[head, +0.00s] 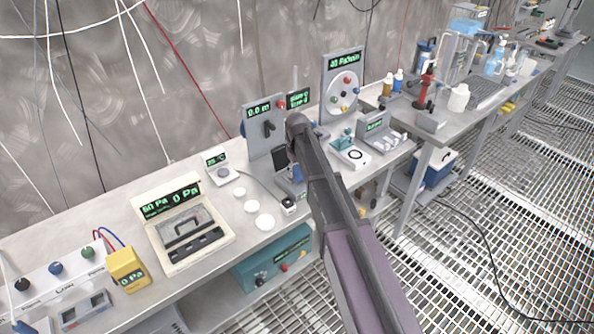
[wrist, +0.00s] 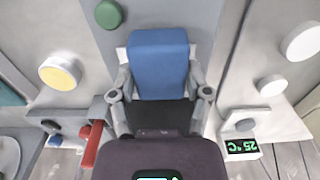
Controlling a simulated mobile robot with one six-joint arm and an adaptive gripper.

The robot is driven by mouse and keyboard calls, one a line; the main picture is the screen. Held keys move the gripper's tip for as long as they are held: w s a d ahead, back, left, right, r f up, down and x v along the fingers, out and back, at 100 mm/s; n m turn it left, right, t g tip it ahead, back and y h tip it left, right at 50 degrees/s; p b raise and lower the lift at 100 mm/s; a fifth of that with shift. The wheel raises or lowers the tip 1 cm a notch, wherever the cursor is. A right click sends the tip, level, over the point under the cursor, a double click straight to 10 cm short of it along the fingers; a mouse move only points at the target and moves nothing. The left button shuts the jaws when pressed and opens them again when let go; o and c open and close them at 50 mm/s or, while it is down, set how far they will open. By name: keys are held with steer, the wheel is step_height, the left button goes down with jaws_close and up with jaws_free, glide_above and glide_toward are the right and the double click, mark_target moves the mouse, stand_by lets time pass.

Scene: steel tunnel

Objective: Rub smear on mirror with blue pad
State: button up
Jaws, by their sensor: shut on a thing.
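My gripper (wrist: 160,88) is shut on the blue pad (wrist: 160,60), which sits between its two grey fingers in the wrist view. The pad's broad blue face is in front of a pale grey upright surface; I cannot tell whether they touch. In the head view my arm reaches over the bench from the lower right and hides most of the gripper and pad. I cannot make out the mirror or its smear for certain in either view.
The long bench is crowded. A temperature display (head: 215,158) and several white discs (head: 265,222) lie left of my arm. A grey upright panel reading 0.0 m (head: 262,128) stands behind it. A red handle (wrist: 92,145) and a yellow knob (wrist: 60,73) are left of the gripper.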

steer(key=shift+r+p, duration=2.5)
steer(key=shift+r, duration=0.25)
steer(key=shift+r, duration=0.1)
steer(key=shift+r+p, duration=1.4)
steer(key=shift+p, duration=0.1)
steer(key=shift+f, duration=0.15)
steer(key=f+b, duration=0.4)
steer(key=b, duration=0.1)
steer(key=f+b, duration=0.2)
steer(key=f, duration=0.1)
steer(key=shift+w+d+f, duration=0.1)
steer(key=shift+w+d, duration=0.1)
steer(key=shift+w, duration=0.2)
steer(key=shift+b, duration=0.3)
steer(key=shift+f+b, duration=1)
steer(key=shift+f, duration=0.05)
